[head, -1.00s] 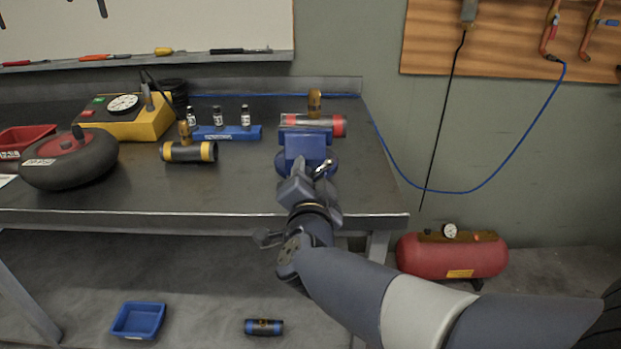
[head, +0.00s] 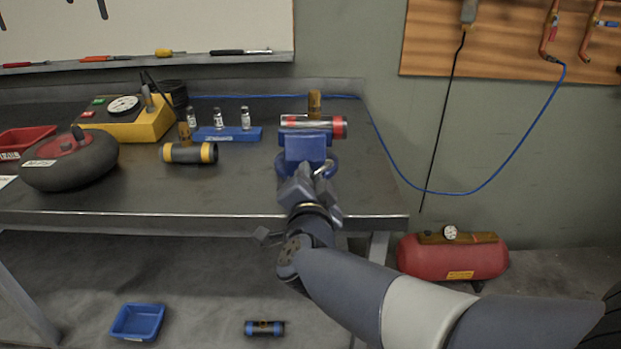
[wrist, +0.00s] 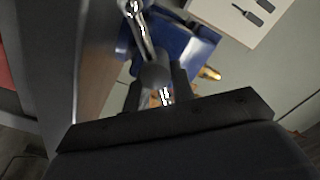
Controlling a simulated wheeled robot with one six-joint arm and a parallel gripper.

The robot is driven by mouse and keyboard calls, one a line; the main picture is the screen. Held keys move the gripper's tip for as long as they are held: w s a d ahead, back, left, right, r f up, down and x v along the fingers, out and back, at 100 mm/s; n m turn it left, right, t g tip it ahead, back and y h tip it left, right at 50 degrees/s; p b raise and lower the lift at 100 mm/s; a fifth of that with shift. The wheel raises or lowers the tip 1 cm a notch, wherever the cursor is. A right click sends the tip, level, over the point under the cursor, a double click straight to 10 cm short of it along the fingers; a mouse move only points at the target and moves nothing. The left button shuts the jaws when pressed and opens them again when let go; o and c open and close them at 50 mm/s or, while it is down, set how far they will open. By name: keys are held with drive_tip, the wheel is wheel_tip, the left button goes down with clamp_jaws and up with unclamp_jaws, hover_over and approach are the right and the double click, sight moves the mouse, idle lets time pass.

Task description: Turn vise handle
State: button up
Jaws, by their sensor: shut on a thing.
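The blue vise (head: 305,147) stands at the front right of the bench and also shows in the wrist view (wrist: 185,45). A clear cylinder with red end bands (head: 335,127) lies at the top of its jaws. The metal vise handle (head: 325,168) shows beside my gripper, and its shiny bar runs up to the top of the wrist view (wrist: 143,35). My gripper (head: 306,182) is at the front of the vise. In the wrist view its fingers (wrist: 155,88) are shut on the handle's rounded end. The fingers hide part of the handle.
A cylinder with yellow bands (head: 190,153), a blue vial rack (head: 225,134), a yellow gauge box (head: 130,121) and a black wheel (head: 70,160) stand left on the bench. A blue hose (head: 450,192) hangs at the right. The bench front between wheel and vise is clear.

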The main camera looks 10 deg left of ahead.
drive_tip(key=shift+f+m+b, duration=0.15)
drive_tip(key=shift+m+b, duration=0.3)
drive_tip(key=shift+m, duration=0.05)
drive_tip(key=m+b, duration=0.2)
drive_tip(key=shift+d+f+m, duration=0.1)
drive_tip(key=shift+f+m, duration=0.15)
drive_tip(key=shift+m, duration=0.05)
drive_tip(key=shift+m+b, duration=0.9)
drive_tip(key=shift+m, duration=0.3)
drive_tip(key=o, duration=1)
drive_tip(key=p+v, duration=0.2)
drive_tip(key=v, duration=0.8)
drive_tip(key=shift+s+d, duration=0.2)
drive_tip(key=shift+s, duration=0.15)
